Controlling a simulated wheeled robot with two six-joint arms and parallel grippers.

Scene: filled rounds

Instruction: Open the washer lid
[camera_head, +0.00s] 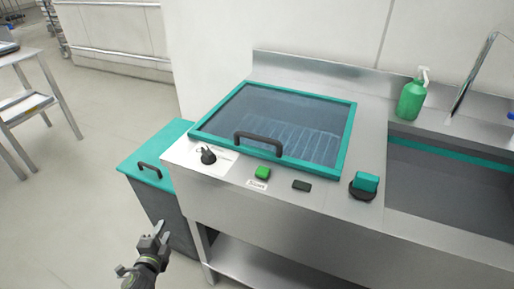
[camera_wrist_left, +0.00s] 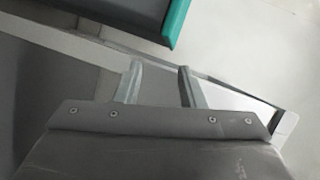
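The washer lid (camera_head: 290,118) is a tinted see-through panel in a teal frame, lying shut on the steel counter. A rack with slots shows faintly beneath it. A black bar handle (camera_head: 258,143) sits at its front edge. My left gripper (camera_head: 154,238) is low and in front of the counter, to the left of and well below the lid, touching nothing I can see. In the left wrist view its two fingers (camera_wrist_left: 160,82) stand apart with nothing between them. The lid cannot be made out there. My right gripper is not in view.
Along the counter front are a black knob (camera_head: 208,156), a green button (camera_head: 262,172), a dark switch (camera_head: 302,186) and a teal-topped knob (camera_head: 365,184). A teal-lidded bin (camera_head: 146,158) stands left. A green soap bottle (camera_head: 411,101) and sink (camera_head: 450,180) are right.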

